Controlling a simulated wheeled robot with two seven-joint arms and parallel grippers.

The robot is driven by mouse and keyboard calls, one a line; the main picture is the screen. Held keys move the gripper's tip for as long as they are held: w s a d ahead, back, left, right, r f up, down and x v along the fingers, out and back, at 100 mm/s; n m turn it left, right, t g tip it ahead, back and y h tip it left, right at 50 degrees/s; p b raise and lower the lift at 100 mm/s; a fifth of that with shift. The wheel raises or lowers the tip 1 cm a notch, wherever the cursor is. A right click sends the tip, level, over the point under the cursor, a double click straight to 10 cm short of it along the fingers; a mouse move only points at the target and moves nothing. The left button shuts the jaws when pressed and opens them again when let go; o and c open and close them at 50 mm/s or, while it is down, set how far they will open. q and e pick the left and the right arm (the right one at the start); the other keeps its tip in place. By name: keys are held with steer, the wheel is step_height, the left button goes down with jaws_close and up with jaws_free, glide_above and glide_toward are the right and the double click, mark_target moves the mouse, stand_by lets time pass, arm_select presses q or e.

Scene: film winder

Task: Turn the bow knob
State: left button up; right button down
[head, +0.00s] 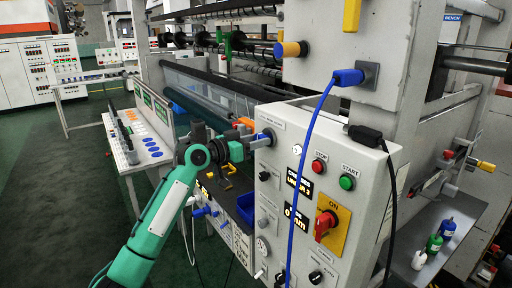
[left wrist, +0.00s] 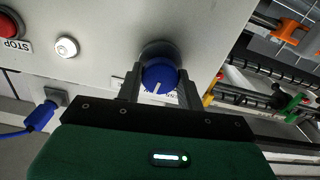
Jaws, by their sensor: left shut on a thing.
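A blue round knob (left wrist: 159,77) with a white pointer line sits on the grey panel face. Its label is partly covered in the left wrist view and too small to read in the head view. My left gripper (left wrist: 158,88) is shut on this knob, one finger on each side. In the head view my left gripper (head: 257,141) meets the upper left corner of the control panel (head: 335,172), and the knob (head: 268,135) is mostly hidden behind the fingers. My right gripper is in neither view.
The panel also carries a red STOP button (head: 319,166), a green START button (head: 346,182) and a red rotary switch (head: 326,224) on a yellow plate. A blue cable (head: 304,150) hangs across the panel. Green floor (head: 60,215) is open at left.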

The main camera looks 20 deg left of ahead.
arm_select(q)
steer(key=m+b, duration=0.7)
steer(key=b, duration=0.2)
steer(key=shift+m+b, duration=0.4)
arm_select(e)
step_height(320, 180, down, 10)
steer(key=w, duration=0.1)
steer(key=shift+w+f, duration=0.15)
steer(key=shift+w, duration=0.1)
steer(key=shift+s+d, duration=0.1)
arm_select(q)
steer(key=o, duration=1)
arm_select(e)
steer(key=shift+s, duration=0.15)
arm_select(q)
steer(key=shift+s, duration=0.1)
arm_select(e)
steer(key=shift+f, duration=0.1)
arm_select(q)
steer(key=b+v, duration=0.4)
steer(key=v, duration=0.9)
steer(key=shift+s+a, duration=0.2)
steer(key=shift+a, duration=0.05)
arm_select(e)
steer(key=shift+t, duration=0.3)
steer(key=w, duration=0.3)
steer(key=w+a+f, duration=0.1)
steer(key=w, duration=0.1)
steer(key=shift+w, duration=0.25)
